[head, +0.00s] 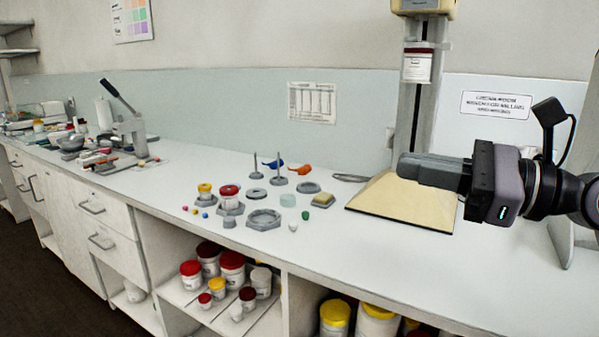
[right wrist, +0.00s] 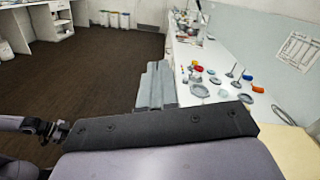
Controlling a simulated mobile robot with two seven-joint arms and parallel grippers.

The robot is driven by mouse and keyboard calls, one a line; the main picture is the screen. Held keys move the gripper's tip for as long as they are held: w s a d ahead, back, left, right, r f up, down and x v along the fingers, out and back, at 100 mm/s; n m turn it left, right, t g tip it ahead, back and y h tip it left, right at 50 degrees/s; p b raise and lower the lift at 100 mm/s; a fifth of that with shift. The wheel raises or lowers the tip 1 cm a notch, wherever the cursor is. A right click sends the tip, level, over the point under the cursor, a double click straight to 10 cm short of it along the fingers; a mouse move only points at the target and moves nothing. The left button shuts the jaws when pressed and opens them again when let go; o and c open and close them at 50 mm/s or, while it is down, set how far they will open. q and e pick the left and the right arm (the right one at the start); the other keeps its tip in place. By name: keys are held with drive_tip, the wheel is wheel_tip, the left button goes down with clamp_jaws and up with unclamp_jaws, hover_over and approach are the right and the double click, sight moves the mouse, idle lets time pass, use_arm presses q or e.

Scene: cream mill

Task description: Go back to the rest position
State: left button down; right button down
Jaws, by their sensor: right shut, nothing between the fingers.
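My right gripper (head: 434,171) reaches in from the right in the head view. It is shut and empty, held above the bench in front of the cream mill (head: 408,200). A jar with a red band (head: 417,67) is held high on the mill's column. In the right wrist view my gripper's fingers (right wrist: 155,88) are together, with the bench behind them to the right.
The white bench (head: 330,230) carries small jars (head: 229,197), grey rings (head: 263,219) and upright pins (head: 279,170) left of the mill. A lever press (head: 128,125) stands further left. Shelves below hold several lidded jars (head: 232,268).

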drive_tip(key=d+f+m+t+h, duration=0.1)
drive_tip(key=f+m+t+h, duration=0.2)
drive_tip(key=f+m, duration=0.75)
drive_tip(key=d+f+m+t+h+p, duration=0.1)
drive_tip(key=d+f+m+t+h, duration=0.2)
drive_tip(key=f+m, duration=0.75)
drive_tip(key=f+m+t+h, duration=0.35)
drive_tip(key=f+m, duration=0.25)
drive_tip(key=m, duration=0.9)
drive_tip(key=s+f+m+g+h, duration=0.2)
drive_tip(key=s+f+m+g, duration=0.2)
drive_tip(key=s+f+m, duration=0.3)
drive_tip(key=s+d+f+m+g+h, duration=0.1)
drive_tip(key=s+f+m+g+h, duration=0.1)
drive_tip(key=s+f+m, duration=0.5)
drive_tip(key=s+f+g, duration=0.1)
drive_tip(key=s+f, duration=0.3)
drive_tip(key=f, duration=0.5)
drive_tip(key=shift+f+g+p, duration=0.35)
drive_tip(key=shift+f, duration=0.05)
